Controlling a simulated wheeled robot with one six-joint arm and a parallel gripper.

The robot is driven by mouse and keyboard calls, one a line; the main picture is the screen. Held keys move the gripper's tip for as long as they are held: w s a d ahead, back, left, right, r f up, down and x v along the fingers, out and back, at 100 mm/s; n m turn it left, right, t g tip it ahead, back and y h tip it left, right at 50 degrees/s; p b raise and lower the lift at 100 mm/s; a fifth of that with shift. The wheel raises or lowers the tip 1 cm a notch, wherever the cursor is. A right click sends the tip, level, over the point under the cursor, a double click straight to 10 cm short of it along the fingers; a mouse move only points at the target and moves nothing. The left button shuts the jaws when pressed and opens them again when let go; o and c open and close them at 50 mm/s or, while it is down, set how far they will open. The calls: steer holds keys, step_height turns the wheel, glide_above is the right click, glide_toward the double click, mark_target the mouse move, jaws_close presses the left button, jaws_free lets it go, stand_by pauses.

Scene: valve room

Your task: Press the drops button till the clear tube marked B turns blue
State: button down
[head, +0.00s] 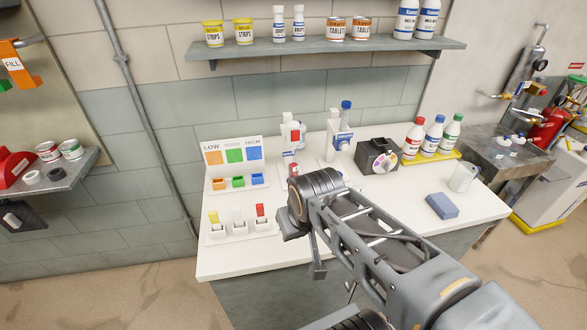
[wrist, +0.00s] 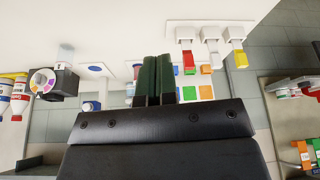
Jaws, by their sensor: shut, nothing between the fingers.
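Three small holders stand at the front left of the white counter, with a yellow-filled tube (head: 213,218), a pale clear tube (head: 238,216) in the middle and a red-filled tube (head: 260,212). Their letters are too small to read. A white dispenser stand with a red part (head: 295,135) and one with a blue-capped bottle (head: 345,122) stand behind. A small red piece (head: 294,169) sits before the first stand; I cannot tell if it is the drops button. My gripper (wrist: 157,60) is shut and empty, over the counter, in the upside-down wrist view. My arm hides its fingertips in the head view.
A LOW-to-HIGH colour card (head: 234,151) stands at the back left with small coloured blocks before it. To the right are a dark box with a colour dial (head: 380,157), several capped bottles (head: 432,137), a blue block (head: 442,205) and a white cup (head: 463,178).

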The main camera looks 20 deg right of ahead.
mark_target(295, 136)
steer(key=w+d+f+n+t+h, duration=0.1)
steer(key=w+d+f+t+h, duration=0.15)
steer(key=w+d, duration=0.6)
steer(key=w+d+f+n+t+h, duration=0.1)
steer(key=w+d+n+t+h, duration=0.2)
steer(key=d, duration=1.1)
steer(key=w+a+r+n+t+y, duration=0.2)
steer(key=a+r+n+y, duration=0.1)
steer(key=a+n+y, duration=0.3)
steer(key=w+a+r+n+t+y, duration=0.2)
steer(key=a+r+n+y, duration=0.2)
steer(key=y, duration=0.5)
steer(key=shift+w+a+r+n, duration=0.2)
steer(key=shift+w+a+n, duration=0.1)
steer(key=shift+a+n, duration=1.1)
steer(key=shift+t, duration=0.25)
steer(key=w+d, duration=0.1)
steer(key=w, duration=0.7)
steer(key=shift+w+d, duration=0.3)
